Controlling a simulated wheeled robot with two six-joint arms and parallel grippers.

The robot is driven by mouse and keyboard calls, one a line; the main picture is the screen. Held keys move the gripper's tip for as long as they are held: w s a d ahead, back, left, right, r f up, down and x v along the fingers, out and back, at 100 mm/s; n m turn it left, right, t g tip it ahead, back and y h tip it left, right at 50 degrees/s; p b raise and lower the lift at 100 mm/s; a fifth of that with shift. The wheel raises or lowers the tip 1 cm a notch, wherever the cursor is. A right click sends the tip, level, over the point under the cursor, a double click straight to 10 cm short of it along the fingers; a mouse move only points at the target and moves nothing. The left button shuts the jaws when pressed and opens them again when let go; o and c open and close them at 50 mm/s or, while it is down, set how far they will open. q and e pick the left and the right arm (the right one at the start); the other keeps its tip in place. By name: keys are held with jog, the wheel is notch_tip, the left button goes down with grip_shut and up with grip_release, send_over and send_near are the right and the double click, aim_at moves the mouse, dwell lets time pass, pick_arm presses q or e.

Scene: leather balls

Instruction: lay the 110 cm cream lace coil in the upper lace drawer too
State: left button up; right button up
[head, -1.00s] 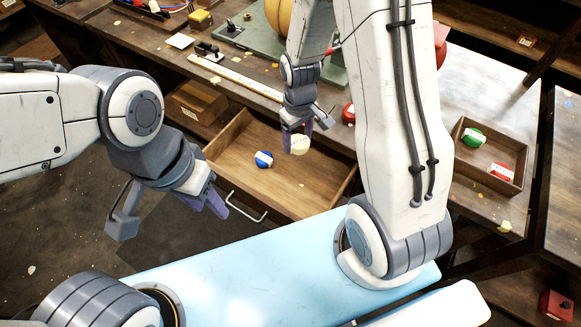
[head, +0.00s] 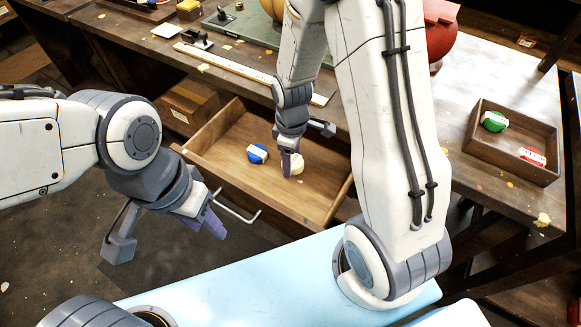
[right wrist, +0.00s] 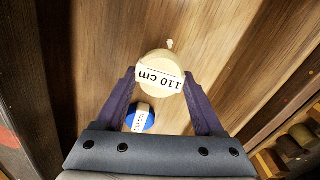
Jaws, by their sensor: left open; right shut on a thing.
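The cream lace coil (head: 297,163), labelled 110 cm in the right wrist view (right wrist: 158,66), is held between the fingers of my right gripper (head: 290,166). It is inside the open lace drawer (head: 268,190), low over the wooden floor; I cannot tell whether it touches. A blue coil (head: 257,153) lies on the drawer floor to its left; it also shows in the right wrist view (right wrist: 140,117), its label partly readable. My left gripper (head: 167,238) is open and empty, outside the drawer near its front handle (head: 238,208).
A wooden tray (head: 470,133) with a green coil (head: 494,121) and a red coil (head: 531,157) stands on the bench to the right. A ruler (head: 225,64) lies on the bench behind the drawer. The left part of the drawer floor is clear.

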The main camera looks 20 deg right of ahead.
jog(key=shift+f, duration=1.8)
jog(key=shift+f+b, duration=0.2)
jog(key=shift+b, duration=0.15)
jog(key=o, duration=1.4)
jog(key=shift+r, duration=0.1)
